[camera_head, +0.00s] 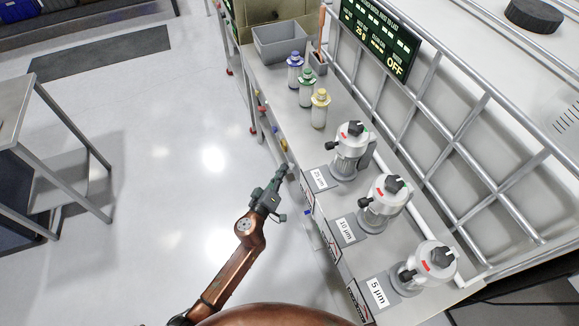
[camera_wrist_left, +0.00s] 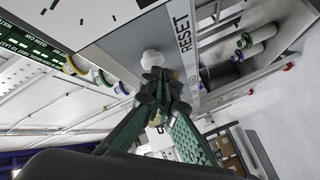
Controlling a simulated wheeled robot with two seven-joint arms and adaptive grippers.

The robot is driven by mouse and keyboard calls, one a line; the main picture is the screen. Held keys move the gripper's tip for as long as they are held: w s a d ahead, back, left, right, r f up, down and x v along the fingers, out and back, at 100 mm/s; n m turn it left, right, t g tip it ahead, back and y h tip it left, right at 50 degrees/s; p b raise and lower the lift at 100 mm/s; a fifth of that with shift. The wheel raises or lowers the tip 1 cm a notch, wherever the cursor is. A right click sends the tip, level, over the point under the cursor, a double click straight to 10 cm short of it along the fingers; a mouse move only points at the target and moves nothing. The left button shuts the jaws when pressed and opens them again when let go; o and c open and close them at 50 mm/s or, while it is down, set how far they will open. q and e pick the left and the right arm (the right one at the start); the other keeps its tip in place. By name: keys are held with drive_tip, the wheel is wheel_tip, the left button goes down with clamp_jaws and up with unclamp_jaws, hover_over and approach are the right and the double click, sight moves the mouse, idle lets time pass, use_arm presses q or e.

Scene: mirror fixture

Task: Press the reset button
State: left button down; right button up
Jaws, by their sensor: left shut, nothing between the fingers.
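The reset button appears in the left wrist view as a white round knob (camera_wrist_left: 152,58) on a pale panel, beside a label (camera_wrist_left: 183,32) reading RESET. My left gripper (camera_wrist_left: 160,78) is shut and empty, its fingertips just in front of the button and overlapping its lower edge. I cannot tell whether they touch. In the head view my left gripper (camera_head: 284,173) is by the front side of the bench; the button cannot be made out there. My right gripper is not in view.
The bench (camera_head: 340,95) carries three capped bottles, one with a yellow cap (camera_head: 320,107), a grey bin (camera_head: 280,42) and three filter units, the nearest (camera_head: 430,262) labelled 5 µm. A green display (camera_head: 380,38) reads OFF. Floor left of the bench is clear.

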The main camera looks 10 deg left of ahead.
use_arm(q)
drive_tip(key=shift+w+d, duration=0.25)
drive_tip(key=shift+d, duration=0.1)
idle(0.4)
idle(0.3)
drive_tip(key=shift+s+a, duration=0.55)
drive_tip(key=shift+a, duration=0.25)
drive_tip(key=s+a, duration=0.1)
drive_tip(key=s+a+p, duration=0.1)
drive_tip(key=a, duration=0.2)
drive_tip(key=shift+s+a, duration=0.1)
drive_tip(key=shift+s, duration=0.3)
drive_tip(key=shift+p, duration=0.3)
